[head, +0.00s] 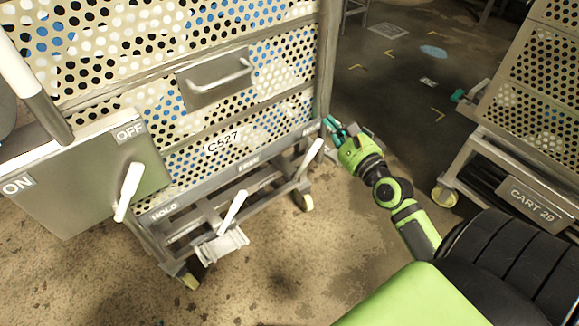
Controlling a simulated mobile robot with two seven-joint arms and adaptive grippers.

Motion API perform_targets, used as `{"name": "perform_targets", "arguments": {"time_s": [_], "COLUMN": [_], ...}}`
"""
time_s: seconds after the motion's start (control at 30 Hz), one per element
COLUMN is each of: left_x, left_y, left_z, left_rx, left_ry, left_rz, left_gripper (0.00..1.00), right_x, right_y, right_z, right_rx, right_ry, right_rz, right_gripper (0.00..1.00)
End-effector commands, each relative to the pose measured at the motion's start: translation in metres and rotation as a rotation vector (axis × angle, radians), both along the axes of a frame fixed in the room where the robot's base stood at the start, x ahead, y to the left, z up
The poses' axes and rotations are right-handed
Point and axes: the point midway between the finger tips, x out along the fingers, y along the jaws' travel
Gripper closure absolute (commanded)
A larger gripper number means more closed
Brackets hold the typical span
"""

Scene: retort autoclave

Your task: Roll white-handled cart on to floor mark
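A large cart with perforated panels and the label C527 (222,144) fills the left and middle of the head view. White-handled levers show low on it, one at the front middle (233,211) and one near its right corner (312,155). It stands on small casters with pale yellow wheels. My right gripper (338,128), with teal fingers, is beside the cart's lower right corner. I cannot tell whether it touches the cart or how far its fingers are apart. Yellow corner marks (437,114) lie on the dark floor beyond. My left gripper is not in view.
A grey box marked ON and OFF (80,175), with a white lever, stands at the left in front of the cart. Another perforated cart, labelled CART 29 (534,197), stands at the right. Open floor lies between the two carts, with a blue patch (433,51) farther back.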

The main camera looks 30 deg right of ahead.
Motion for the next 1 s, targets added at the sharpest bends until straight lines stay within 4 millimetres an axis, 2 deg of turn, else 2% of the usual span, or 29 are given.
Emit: {"name": "perform_targets", "arguments": {"time_s": [0.03,0.2,0.3,0.4,0.57,0.77,1.0], "left_x": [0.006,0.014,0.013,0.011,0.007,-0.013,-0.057], "left_y": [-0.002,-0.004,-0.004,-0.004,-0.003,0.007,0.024], "left_z": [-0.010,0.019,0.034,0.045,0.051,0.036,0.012], "left_rx": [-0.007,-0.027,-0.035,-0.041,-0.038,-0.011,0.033], "left_ry": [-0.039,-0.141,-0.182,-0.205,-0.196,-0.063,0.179], "left_rz": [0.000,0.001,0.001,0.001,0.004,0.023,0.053], "left_gripper": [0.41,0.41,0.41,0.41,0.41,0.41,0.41], "right_x": [-0.007,-0.023,-0.030,-0.034,-0.034,-0.022,0.002], "right_y": [0.008,0.029,0.039,0.044,0.047,0.047,0.049], "right_z": [-0.040,-0.089,-0.107,-0.115,-0.115,-0.112,-0.112], "right_rx": [0.133,0.577,0.767,0.886,0.949,0.947,0.946], "right_ry": [-0.003,0.001,0.012,0.020,0.024,0.022,0.021], "right_rz": [0.034,0.120,0.149,0.164,0.171,0.170,0.170], "right_gripper": [1.00,1.00,1.00,1.00,1.00,1.00,1.00]}}
